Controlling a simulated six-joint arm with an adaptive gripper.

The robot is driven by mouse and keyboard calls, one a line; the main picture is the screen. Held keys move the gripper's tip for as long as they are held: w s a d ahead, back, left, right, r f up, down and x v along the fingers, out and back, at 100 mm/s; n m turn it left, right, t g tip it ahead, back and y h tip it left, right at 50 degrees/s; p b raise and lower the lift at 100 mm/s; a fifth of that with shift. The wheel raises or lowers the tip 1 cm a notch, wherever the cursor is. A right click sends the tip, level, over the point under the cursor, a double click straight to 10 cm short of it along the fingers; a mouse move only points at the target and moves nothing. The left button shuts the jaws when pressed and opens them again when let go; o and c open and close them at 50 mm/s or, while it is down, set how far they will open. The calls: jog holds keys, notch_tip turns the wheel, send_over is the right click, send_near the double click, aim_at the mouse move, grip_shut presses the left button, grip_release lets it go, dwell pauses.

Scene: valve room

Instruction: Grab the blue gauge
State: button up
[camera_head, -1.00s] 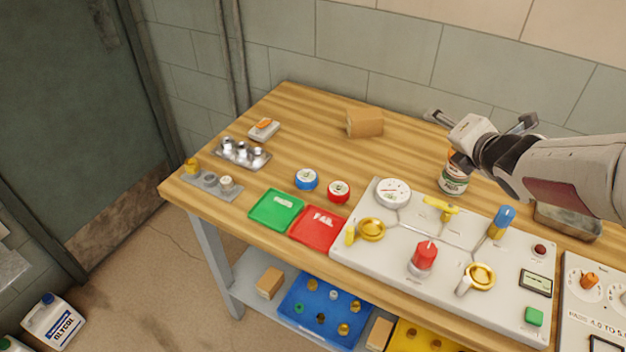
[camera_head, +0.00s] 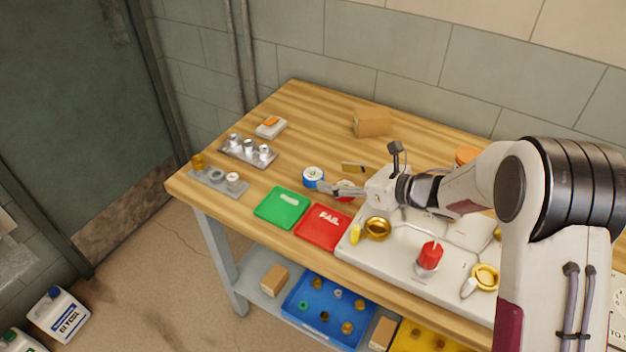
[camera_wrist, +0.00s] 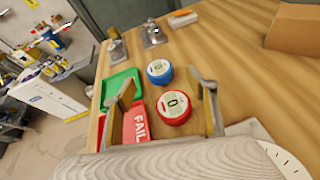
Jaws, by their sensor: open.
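The blue gauge (camera_head: 313,177) stands on the wooden table, just behind the green tray; its white dial also shows in the wrist view (camera_wrist: 159,70). The red gauge (camera_wrist: 173,108) stands beside it, nearer to me, and is partly hidden by my gripper in the head view. My gripper (camera_head: 340,178) is open and reaches left over the table near both gauges. In the wrist view its two fingers (camera_wrist: 166,92) are on either side of the gauges, with the red gauge closer. It holds nothing.
The green tray (camera_head: 284,208) and red FAIL tray (camera_head: 322,228) lie at the front edge. The white valve panel (camera_head: 395,258) is on the right. A cardboard box (camera_head: 371,122) stands behind.

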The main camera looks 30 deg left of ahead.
aim_at(317, 176)
jog(key=shift+s+a+f, duration=0.2)
jog(key=shift+s, duration=0.05)
jog(key=shift+a+f, duration=0.15)
jog(key=shift+a, duration=0.2)
jog(key=shift+x, duration=0.9)
jog(key=shift+w+a, duration=0.1)
jog(key=shift+x, duration=2.5)
jog(key=shift+w+f, duration=0.1)
jog(key=shift+f, duration=0.05)
